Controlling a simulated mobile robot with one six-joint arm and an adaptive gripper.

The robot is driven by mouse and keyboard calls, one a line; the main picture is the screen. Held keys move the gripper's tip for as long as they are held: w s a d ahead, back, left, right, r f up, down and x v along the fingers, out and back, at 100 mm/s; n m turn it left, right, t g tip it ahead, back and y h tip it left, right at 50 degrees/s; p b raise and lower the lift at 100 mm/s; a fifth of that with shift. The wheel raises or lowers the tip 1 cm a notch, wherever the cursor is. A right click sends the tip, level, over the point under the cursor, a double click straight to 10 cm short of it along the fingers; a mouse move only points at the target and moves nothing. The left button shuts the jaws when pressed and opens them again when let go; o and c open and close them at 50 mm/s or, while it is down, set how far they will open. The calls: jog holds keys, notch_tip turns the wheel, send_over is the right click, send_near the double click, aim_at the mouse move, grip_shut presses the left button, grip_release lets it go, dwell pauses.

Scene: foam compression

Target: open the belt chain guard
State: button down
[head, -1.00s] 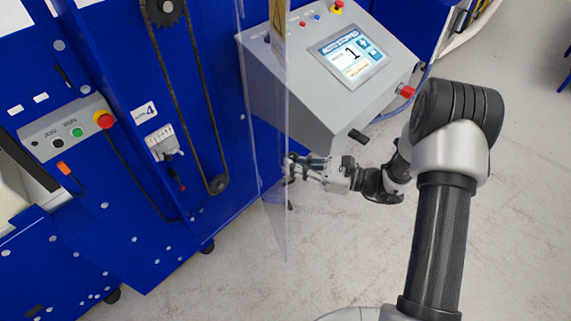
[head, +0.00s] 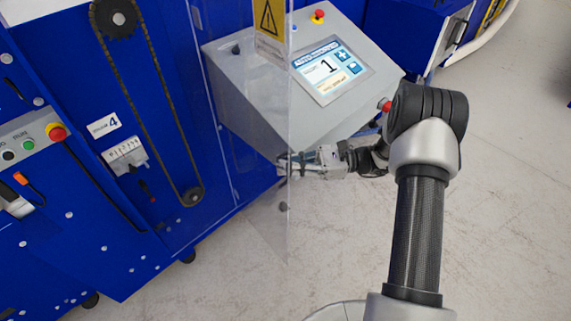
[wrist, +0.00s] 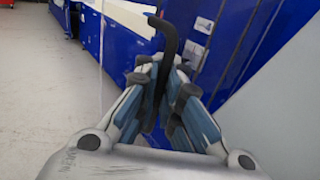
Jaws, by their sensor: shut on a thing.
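The belt chain guard (head: 262,215) is a clear panel that stands swung out from the blue machine, with a yellow warning label (head: 269,18) near its top. The chain (head: 160,110) on its two sprockets is uncovered to the left of the panel. My gripper (head: 290,165) is at the panel's outer edge in the head view. In the wrist view my gripper (wrist: 158,66) is shut on a bent black handle (wrist: 170,38), which passes between the fingers. The handle's lower end is partly hidden by the fingers.
A grey control console (head: 285,95) with a screen stands just behind the panel and my gripper. A button box (head: 30,140) sits on the machine at the left. The pale floor (head: 240,285) in front is clear.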

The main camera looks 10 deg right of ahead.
jog(key=shift+s+f, duration=0.15)
jog(key=c, duration=2)
grip_release()
jog(key=shift+d, duration=0.1)
jog(key=d, duration=1.2)
jog(key=shift+s, duration=0.35)
